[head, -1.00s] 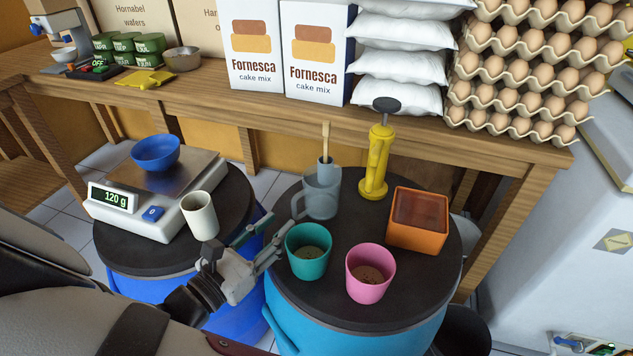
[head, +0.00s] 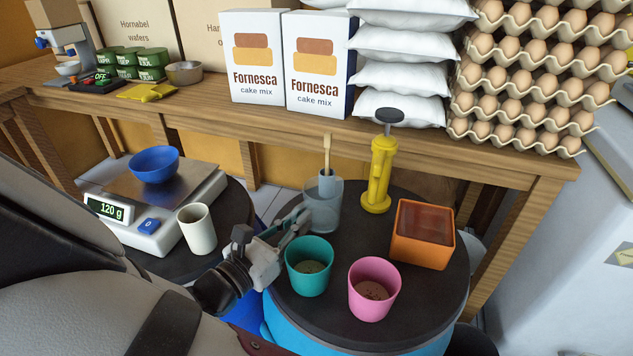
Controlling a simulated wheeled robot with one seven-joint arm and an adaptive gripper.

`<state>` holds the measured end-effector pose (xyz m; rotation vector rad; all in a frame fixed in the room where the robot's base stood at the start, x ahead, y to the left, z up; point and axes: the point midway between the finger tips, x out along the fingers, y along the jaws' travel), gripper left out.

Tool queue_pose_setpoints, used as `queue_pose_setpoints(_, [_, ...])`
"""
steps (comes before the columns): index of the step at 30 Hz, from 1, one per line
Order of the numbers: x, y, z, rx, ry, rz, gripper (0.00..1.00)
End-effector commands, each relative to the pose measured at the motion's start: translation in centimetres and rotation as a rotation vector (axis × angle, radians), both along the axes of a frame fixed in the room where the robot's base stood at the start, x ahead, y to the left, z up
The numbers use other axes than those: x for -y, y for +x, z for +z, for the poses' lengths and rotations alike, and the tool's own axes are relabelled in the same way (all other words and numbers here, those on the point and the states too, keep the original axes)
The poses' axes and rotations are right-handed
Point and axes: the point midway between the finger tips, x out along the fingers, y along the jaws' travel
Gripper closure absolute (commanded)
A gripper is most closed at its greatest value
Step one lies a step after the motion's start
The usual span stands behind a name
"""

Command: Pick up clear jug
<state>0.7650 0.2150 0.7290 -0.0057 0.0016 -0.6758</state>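The clear jug (head: 323,214) is a see-through grey vessel standing upright on the dark round top of the blue drum (head: 335,318). It is behind the teal cup and left of the yellow pump-like tool. My gripper (head: 300,219) reaches in from the lower left, its fingertips at the jug's left side, where the handle is. The fingers cover the handle, and I cannot tell whether they touch it or have closed on it.
A teal cup (head: 310,279) stands close in front of my fingers, with a pink cup (head: 373,303) to its right. A yellow tool (head: 379,178), an orange box (head: 421,250) and a grey holder with a brush (head: 327,183) crowd the jug. A white cup (head: 197,238) stands left.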

Motion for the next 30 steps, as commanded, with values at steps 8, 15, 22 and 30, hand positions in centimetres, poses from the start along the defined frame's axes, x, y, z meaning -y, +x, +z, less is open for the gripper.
queue_pose_setpoints(8, [0.0, 0.0, 0.0, -0.001, 0.001, 0.001, 1.00])
queue_pose_setpoints(15, [-0.1, 0.0, 0.1, -0.001, 0.002, 0.001, 1.00])
queue_pose_setpoints(22, [0.0, 0.0, 1.2, 0.000, 0.001, 0.000, 1.00])
queue_pose_setpoints(30, [0.0, 0.0, 3.7, 0.001, 0.002, 0.000, 1.00])
